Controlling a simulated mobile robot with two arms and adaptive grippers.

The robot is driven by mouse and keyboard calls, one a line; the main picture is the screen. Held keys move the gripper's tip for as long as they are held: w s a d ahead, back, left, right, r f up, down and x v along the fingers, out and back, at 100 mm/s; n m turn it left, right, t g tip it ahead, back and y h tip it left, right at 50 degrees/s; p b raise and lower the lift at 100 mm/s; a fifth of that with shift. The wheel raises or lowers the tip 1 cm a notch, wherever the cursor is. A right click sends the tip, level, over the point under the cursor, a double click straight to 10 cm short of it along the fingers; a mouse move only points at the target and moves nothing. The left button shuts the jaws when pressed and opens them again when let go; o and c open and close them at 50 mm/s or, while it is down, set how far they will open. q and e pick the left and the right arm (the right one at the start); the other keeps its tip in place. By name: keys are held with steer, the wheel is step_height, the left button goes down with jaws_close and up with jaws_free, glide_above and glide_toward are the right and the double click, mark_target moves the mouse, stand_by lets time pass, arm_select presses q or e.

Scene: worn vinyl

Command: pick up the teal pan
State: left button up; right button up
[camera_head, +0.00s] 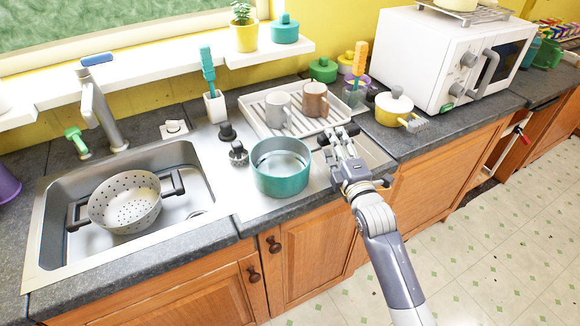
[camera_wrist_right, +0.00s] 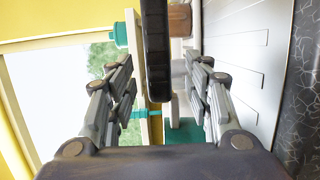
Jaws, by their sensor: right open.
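The teal pan (camera_head: 281,172) stands upright and empty on the steel surface right of the sink basin. My right gripper (camera_head: 337,143) is open at the pan's right side, close to its rim. In the right wrist view, a black bar (camera_wrist_right: 157,50), which looks like the pan's handle, lies between the open fingers (camera_wrist_right: 158,95) with gaps on both sides. Most of the handle is hidden by the fingers in the head view. My left gripper is not in view.
A white drying rack (camera_head: 246,115) with a grey mug (camera_head: 278,108) and a brown mug (camera_head: 315,100) stands behind. A dark-knobbed piece (camera_head: 238,153) sits left of the pan. The sink holds a grey colander (camera_head: 126,205).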

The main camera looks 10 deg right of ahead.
steer(key=shift+w+a, duration=0.15)
steer(key=shift+w, duration=1.6)
steer(key=shift+r, duration=0.1)
steer(key=shift+s, duration=0.1)
steer(key=shift+c, duration=0.6)
jaws_close()
steer(key=shift+r, duration=0.2)
